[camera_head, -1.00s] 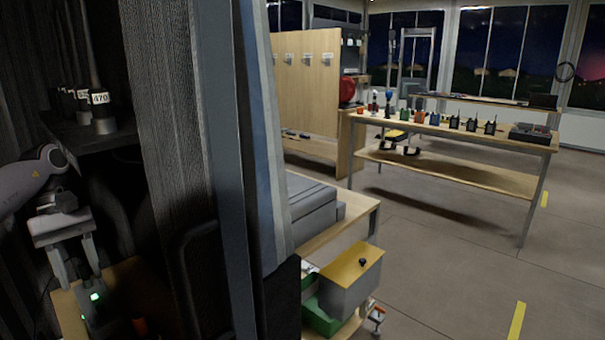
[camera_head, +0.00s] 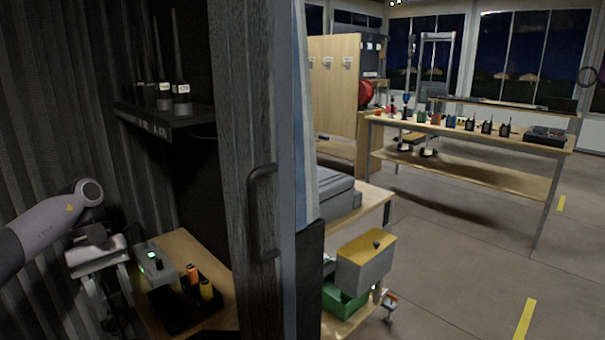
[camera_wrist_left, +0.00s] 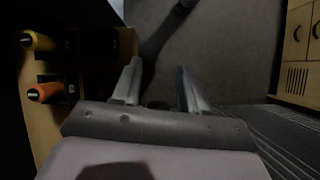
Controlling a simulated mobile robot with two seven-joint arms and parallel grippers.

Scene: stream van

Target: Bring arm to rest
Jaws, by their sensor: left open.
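My left arm comes in from the left in the head view. Its gripper (camera_head: 108,298) hangs low beside the left edge of a small wooden table (camera_head: 222,268) inside the dark van. In the left wrist view the two fingers of the left gripper (camera_wrist_left: 155,90) stand apart with nothing between them, over bare grey floor. The table's dark holder, with orange and yellow cylinders, lies left of the fingers there. My right gripper is in neither view.
A black tray (camera_head: 172,307) holds an orange cylinder (camera_head: 192,274) and a yellow cylinder (camera_head: 206,290), with a grey device (camera_head: 155,262) with a green light beside it. A shelf (camera_head: 165,122) bears several radios. A door panel with a handle (camera_head: 262,215) stands right. Open floor (camera_head: 450,260) lies beyond.

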